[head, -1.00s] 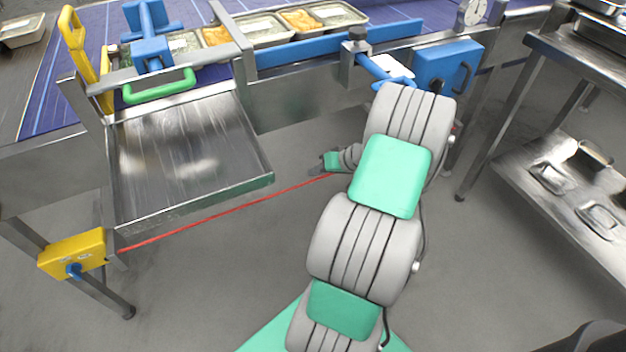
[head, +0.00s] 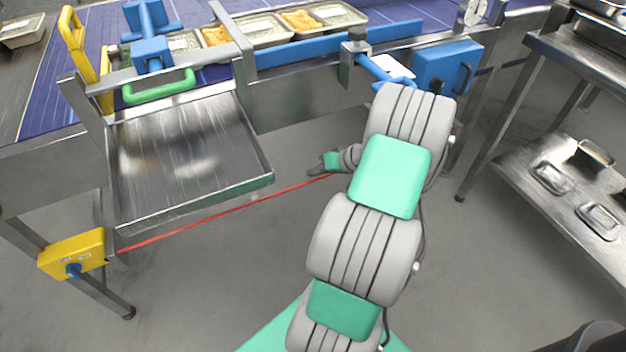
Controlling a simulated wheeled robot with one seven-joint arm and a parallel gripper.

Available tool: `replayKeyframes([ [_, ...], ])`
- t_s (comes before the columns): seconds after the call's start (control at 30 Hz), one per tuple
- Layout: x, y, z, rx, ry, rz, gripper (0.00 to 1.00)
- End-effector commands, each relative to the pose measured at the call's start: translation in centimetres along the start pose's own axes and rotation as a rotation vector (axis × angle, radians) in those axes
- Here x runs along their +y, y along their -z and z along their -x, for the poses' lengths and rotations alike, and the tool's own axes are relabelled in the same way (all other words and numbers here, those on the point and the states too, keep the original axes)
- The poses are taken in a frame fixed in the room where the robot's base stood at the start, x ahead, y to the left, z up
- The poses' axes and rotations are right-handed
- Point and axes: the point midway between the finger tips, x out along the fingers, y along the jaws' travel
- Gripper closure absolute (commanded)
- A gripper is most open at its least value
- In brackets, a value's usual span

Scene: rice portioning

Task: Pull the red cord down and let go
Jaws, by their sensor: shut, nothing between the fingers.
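The red cord (head: 232,210) runs from the yellow switch box (head: 72,254) at lower left, up and to the right below the front of the steel tray. It passes out of sight behind my arm near my gripper. My gripper (head: 314,172) points left, its tips just above the cord's visible right end. The gripper is shut with nothing held. I cannot tell whether its fingers touch the cord. The cord looks nearly straight, with no clear dip. Its far end is hidden by my arm.
A conveyor (head: 62,72) carries food trays behind. A blue box (head: 448,66) hangs at its front. A steel shelf (head: 530,185) stands right. The floor below the cord is clear.

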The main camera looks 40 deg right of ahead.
Motion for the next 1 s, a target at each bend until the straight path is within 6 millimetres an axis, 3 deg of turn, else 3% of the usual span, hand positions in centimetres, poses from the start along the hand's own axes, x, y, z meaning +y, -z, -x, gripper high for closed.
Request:
replayKeyframes([
  [1.0, 0.49, -0.49, -0.61, 0.0, 0.0, 0.0, 1.0],
])
